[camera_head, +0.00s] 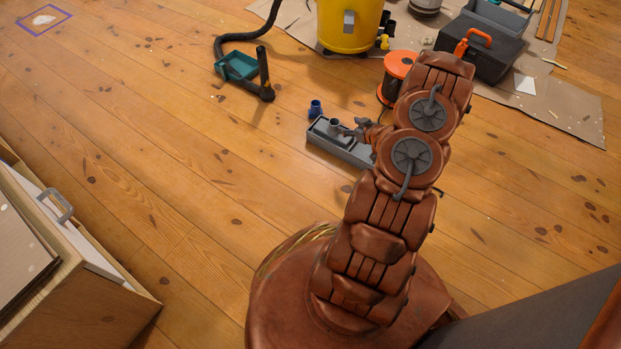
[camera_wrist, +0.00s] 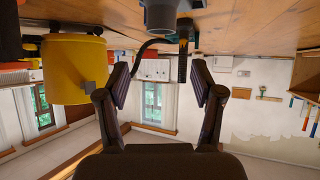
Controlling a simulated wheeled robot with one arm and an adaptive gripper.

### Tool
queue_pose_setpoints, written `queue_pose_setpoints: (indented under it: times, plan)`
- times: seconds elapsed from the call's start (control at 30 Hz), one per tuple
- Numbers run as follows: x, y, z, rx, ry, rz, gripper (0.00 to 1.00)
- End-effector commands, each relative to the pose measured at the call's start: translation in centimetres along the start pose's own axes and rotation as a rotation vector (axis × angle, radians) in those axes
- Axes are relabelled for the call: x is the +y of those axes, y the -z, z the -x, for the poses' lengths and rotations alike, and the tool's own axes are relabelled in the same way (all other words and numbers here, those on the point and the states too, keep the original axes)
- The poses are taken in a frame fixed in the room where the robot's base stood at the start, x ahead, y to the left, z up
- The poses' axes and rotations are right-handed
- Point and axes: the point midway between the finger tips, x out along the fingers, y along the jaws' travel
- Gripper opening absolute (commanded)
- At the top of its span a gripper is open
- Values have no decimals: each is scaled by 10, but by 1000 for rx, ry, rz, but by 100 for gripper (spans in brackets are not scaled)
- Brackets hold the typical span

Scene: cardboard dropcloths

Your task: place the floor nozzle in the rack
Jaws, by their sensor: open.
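A long, low grey piece (camera_head: 352,152) with an upright round neck (camera_head: 333,124) lies on the floor just beyond my arm. It looks like the floor nozzle, but a tray-like rack cannot be ruled out. My gripper (camera_head: 360,130) is beside it at its right, partly hidden by my arm. The wrist view is upside down, with the floor at the top. There my gripper (camera_wrist: 160,78) is open and empty, and a grey round neck (camera_wrist: 160,15) shows at the top centre, outside the jaws. No other rack can be told for certain.
A small blue fitting (camera_head: 315,108) stands behind the grey piece. A teal tray-like item (camera_head: 237,66) and a black hose lie farther back. The left-middle floor is clear.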

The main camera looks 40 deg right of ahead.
Motion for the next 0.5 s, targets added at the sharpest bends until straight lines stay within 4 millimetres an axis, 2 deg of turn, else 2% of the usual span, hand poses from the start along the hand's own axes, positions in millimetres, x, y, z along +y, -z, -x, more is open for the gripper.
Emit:
queue_pose_setpoints:
  times: [0.03, 0.23, 0.5]
  plan:
    - [-1, 15, -2, -37, -4, 25, 67]
    - [-8, 52, 0, -193, -35, 82, 67]
    - [-33, 102, 21, -384, -82, 126, 67]
